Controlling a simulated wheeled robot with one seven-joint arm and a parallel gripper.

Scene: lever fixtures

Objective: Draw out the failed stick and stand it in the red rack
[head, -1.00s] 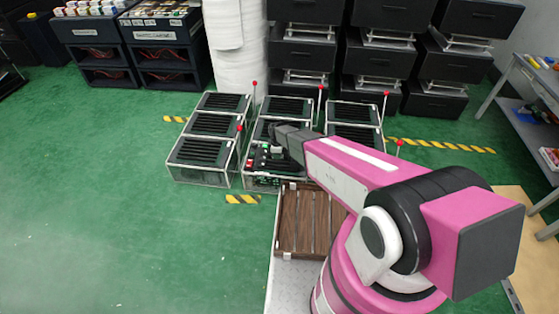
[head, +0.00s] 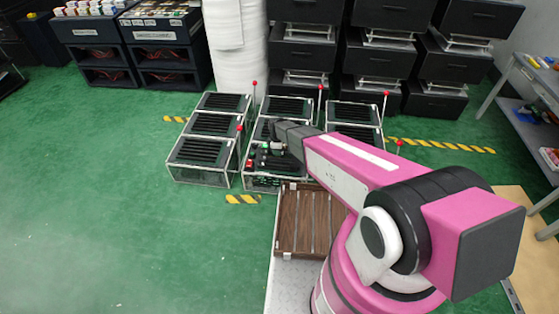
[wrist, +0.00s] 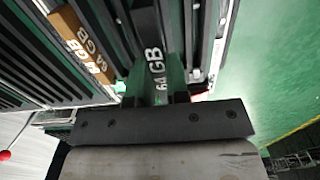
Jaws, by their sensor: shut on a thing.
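My gripper (wrist: 165,98) is shut on a green stick (wrist: 158,72) marked "64 GB" in the wrist view. The stick stands between the fingers, and its far end runs among dark slots. I cannot tell whether it is clear of its slot. In the head view my gripper (head: 278,150) is over the front middle open unit (head: 262,184), which holds green boards. A reddish-brown slatted rack (head: 288,222) lies just in front of that unit, partly hidden by my arm. No failure mark on the held stick is readable.
A brown "64 GB" piece (wrist: 82,45) lies beside the held stick. Black-slotted units (head: 200,152) flank the middle one, with red-knobbed levers (head: 239,128) standing up among them. Dark cabinets (head: 303,55) stand behind.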

